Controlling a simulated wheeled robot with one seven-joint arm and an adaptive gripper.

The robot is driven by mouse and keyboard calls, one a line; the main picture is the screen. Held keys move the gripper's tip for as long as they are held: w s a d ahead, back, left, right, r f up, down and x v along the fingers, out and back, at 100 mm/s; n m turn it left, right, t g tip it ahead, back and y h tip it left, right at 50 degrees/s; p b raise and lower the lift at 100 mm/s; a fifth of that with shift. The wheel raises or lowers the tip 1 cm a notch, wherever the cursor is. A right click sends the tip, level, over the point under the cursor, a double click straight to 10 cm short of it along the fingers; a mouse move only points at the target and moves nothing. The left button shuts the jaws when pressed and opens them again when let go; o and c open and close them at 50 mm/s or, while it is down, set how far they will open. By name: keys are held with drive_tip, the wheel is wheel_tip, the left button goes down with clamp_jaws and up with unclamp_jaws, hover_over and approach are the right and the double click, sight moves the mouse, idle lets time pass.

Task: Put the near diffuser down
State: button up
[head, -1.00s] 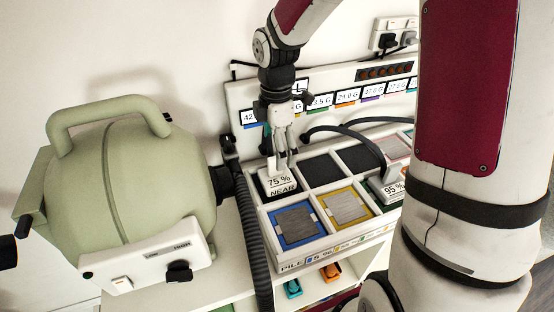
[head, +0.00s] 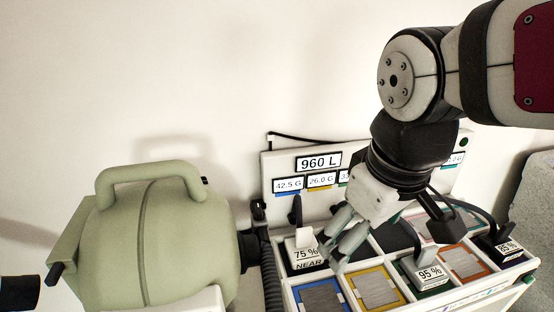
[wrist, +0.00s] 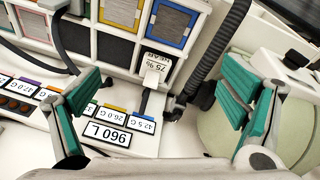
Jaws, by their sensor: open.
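The near diffuser (head: 304,254), a white block marked "75 %" and "NEAR" with an upright stem, sits in the back left compartment of the divided tray (head: 413,298). It looks upright. In the wrist view the near diffuser (wrist: 153,68) shows ahead of the spread fingers, with nothing between them. My gripper (head: 333,254) is open and empty, just right of the near diffuser in the head view. In the wrist view my gripper (wrist: 168,92) shows its two teal pads wide apart. Whether a finger touches the diffuser, I cannot tell.
A green canister (head: 150,245) with a handle stands left, its dark hose (head: 268,272) beside the tray. White blocks marked "95 %" (head: 428,272) and "85 %" (head: 508,246) sit further right. A panel with a "960 L" display (head: 318,162) stands behind. Blue and yellow-framed squares fill front compartments.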

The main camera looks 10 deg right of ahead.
drive_tip(key=s+m, duration=0.1)
drive_tip(key=s, duration=0.1)
drive_tip(key=s+m, duration=0.2)
drive_tip(key=s, duration=0.1)
drive_tip(key=shift+s+a+m+t+y, duration=0.1)
drive_tip(key=shift+a+m+t+y, duration=0.1)
drive_tip(key=shift+m+t+y, duration=0.15)
wheel_tip(320, 180, up, 4)
drive_tip(key=t+p, duration=0.1)
drive_tip(key=p, duration=0.2)
drive_tip(key=shift+f, duration=0.15)
